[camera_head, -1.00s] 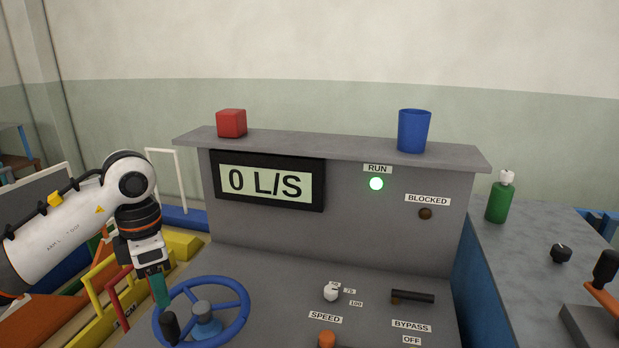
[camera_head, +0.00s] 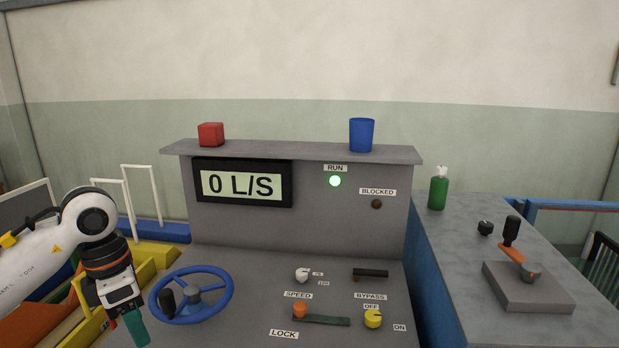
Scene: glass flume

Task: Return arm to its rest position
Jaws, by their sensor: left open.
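My left arm comes in from the left edge, white with dark joints. My left gripper (camera_head: 137,329), with teal fingers, points down at the lower left, just left of the blue handwheel (camera_head: 222,306). It is open, with nothing seen in it, and looks apart from the wheel and its black knob (camera_head: 167,302). The fingertips lie near the bottom edge of the picture, and one finger mostly hides the other. My right arm and gripper are not in view.
A side bench (camera_head: 455,245) is at right.

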